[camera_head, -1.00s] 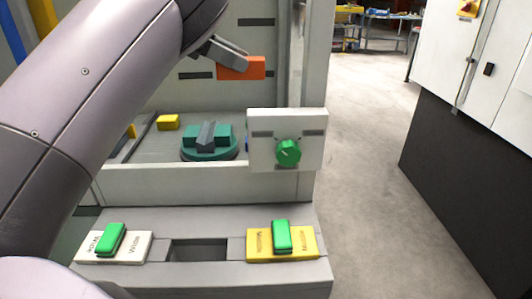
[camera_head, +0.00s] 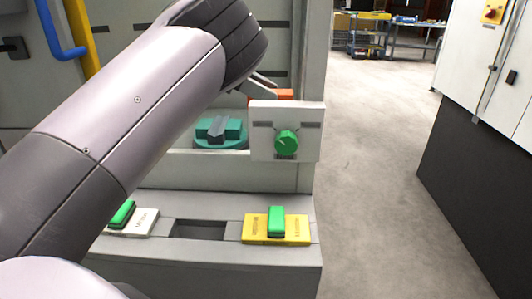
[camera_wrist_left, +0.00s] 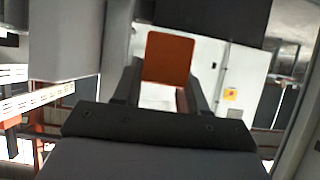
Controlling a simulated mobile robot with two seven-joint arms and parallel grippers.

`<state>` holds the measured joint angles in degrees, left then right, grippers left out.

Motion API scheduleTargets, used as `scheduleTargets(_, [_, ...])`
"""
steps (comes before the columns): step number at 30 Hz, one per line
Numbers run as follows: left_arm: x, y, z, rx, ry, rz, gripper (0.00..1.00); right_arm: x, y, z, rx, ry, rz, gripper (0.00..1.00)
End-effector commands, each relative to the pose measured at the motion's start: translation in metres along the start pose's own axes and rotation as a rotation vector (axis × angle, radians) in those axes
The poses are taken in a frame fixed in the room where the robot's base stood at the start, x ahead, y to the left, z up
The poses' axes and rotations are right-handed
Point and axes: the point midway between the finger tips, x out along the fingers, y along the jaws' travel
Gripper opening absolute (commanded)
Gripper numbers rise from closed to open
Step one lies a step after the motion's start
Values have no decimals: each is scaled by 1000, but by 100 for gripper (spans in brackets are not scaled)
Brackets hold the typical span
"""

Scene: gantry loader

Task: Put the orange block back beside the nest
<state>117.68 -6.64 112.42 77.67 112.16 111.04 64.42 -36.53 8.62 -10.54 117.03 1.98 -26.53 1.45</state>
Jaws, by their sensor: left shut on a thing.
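The orange block (camera_head: 285,94) shows as a small strip just above the white panel with the green knob. In the left wrist view the block (camera_wrist_left: 168,58) stands between the two fingers. My right gripper is not in view.
A white panel (camera_head: 286,132) with a green knob (camera_head: 286,142) stands in front of the bed's right end. Two green switches sit on the front ledge, one on a yellow plate (camera_head: 276,230). The floor to the right is clear up to a grey cabinet.

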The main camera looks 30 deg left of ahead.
Motion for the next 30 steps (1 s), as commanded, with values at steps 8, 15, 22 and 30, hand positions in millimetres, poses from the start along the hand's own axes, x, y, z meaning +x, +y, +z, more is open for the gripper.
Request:
scheduleTargets(8, [36,0,67,-4,-2,1,10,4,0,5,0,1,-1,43])
scheduleTargets(15, [51,0,93,1,1,0,10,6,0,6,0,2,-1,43])
scheduleTargets(22, [62,0,114,-1,-1,0,10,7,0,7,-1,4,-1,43])
scheduleTargets(30, [72,0,132,3,1,-1,10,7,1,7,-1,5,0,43])
